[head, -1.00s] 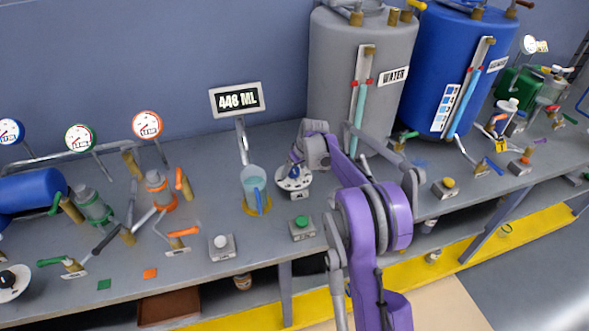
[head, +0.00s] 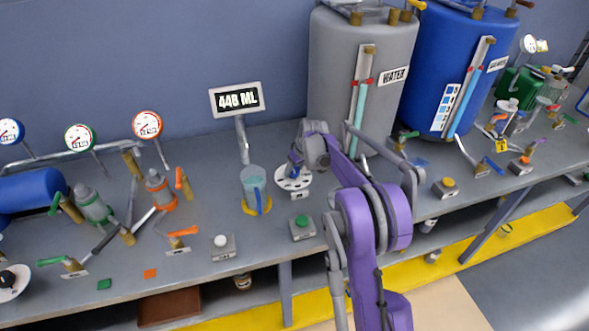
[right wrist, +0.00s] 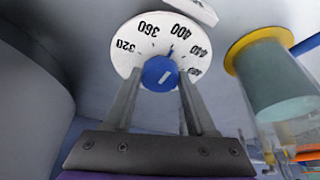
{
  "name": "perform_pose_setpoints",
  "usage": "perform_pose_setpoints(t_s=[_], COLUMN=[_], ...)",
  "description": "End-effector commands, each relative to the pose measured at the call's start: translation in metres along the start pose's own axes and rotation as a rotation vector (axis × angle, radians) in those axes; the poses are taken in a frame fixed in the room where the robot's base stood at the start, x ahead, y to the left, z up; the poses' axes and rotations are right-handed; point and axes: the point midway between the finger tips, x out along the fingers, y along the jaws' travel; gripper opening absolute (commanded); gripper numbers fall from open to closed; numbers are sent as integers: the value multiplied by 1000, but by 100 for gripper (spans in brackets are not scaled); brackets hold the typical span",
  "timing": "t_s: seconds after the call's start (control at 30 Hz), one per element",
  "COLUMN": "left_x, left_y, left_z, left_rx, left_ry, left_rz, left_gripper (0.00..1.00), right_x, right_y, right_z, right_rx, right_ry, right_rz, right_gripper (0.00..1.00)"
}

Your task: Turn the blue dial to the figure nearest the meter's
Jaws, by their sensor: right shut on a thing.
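The meter (head: 237,99) on its post reads 448 ML in the head view. The blue dial (right wrist: 157,70) is a blue knob with a white line, on a round white plate (right wrist: 128,62). The plate carries the figures 320, 360, 400, 440 and, partly hidden, what looks like 480. A small blue mark on the plate lies near 400; the knob's white line slants up and right. My right gripper (right wrist: 160,82) is shut on the knob from above. My left gripper is not in view.
A clear jug (head: 253,182) on a yellow ring stands just left of the dial. A green button box (head: 302,228) and a white button box (head: 222,246) sit in front. The grey water tank (head: 335,60) stands behind to the right.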

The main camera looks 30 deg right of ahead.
Motion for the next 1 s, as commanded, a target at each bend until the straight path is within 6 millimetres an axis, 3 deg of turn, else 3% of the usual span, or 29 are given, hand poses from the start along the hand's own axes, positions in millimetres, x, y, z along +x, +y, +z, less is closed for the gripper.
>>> perform_pose_setpoints(t_s=[1.0], left_x=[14], left_y=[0], left_z=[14], left_rx=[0], left_ry=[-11], left_rz=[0], left_gripper=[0], right_x=[0], right_y=[-4], right_z=[-2], right_rx=[580], right_ry=[0], right_rz=[242], right_gripper=[1])
